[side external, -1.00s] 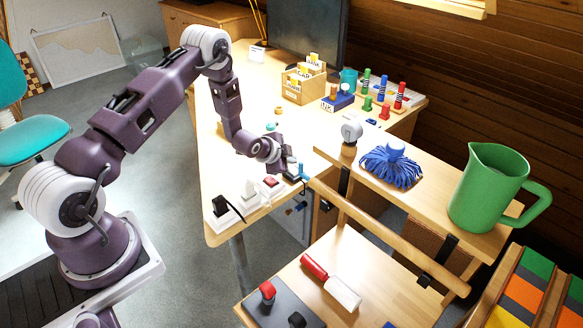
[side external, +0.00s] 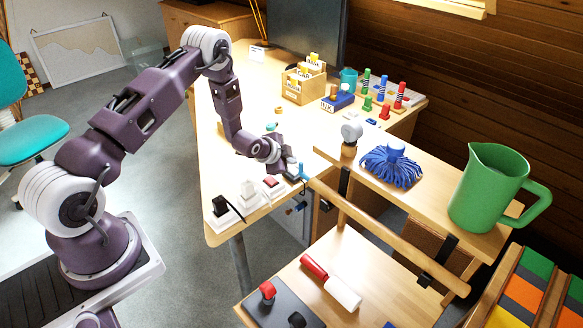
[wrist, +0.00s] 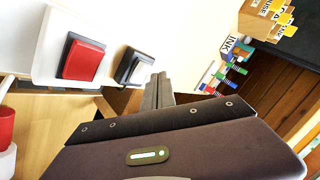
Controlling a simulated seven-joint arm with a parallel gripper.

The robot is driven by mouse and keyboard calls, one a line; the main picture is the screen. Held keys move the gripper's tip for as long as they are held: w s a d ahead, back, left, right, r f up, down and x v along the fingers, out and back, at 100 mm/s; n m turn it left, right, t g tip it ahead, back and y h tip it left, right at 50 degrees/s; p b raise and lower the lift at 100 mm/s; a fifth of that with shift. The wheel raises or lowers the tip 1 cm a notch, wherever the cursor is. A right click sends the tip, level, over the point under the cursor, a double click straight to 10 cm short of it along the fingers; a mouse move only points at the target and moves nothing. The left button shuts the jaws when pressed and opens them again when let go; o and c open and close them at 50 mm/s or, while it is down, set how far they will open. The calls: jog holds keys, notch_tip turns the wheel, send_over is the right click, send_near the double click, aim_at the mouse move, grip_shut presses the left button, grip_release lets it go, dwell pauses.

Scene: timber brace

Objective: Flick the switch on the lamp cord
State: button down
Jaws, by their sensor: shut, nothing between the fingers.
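A red rocker switch (wrist: 83,59) in a dark frame sits on a white base in the wrist view. Beside it is a dark-framed switch with a pale rocker (wrist: 134,67). In the side view the red switch (side external: 271,184) stands in a row along the desk's front edge, with a white switch (side external: 248,189) and a black one (side external: 222,207) to its left. My gripper (wrist: 160,80) is shut and empty, its fingertips close to the pale-rocker switch; I cannot tell whether they touch. In the side view my gripper (side external: 297,176) is at the desk edge. Which switch is on the lamp cord is unclear.
A wooden shelf with a blue mop-like brush (side external: 392,167) and a green jug (side external: 490,188) stands right of the desk. A wooden rail (side external: 385,238) runs in front of it. A card box (side external: 303,84) and a blue ink block (side external: 338,101) stand further back.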

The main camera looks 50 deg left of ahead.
aim_at(292, 171)
jog(key=shift+f, duration=0.4)
jog(key=shift+a+f, duration=0.1)
jog(key=shift+f, duration=0.15)
dwell(0.4)
jog(key=shift+r, duration=0.15)
jog(key=shift+r, duration=0.55)
jog(key=shift+d+r, duration=0.25)
jog(key=shift+r, duration=1)
jog(key=shift+d+r, duration=0.2)
jog(key=shift+r, duration=1.05)
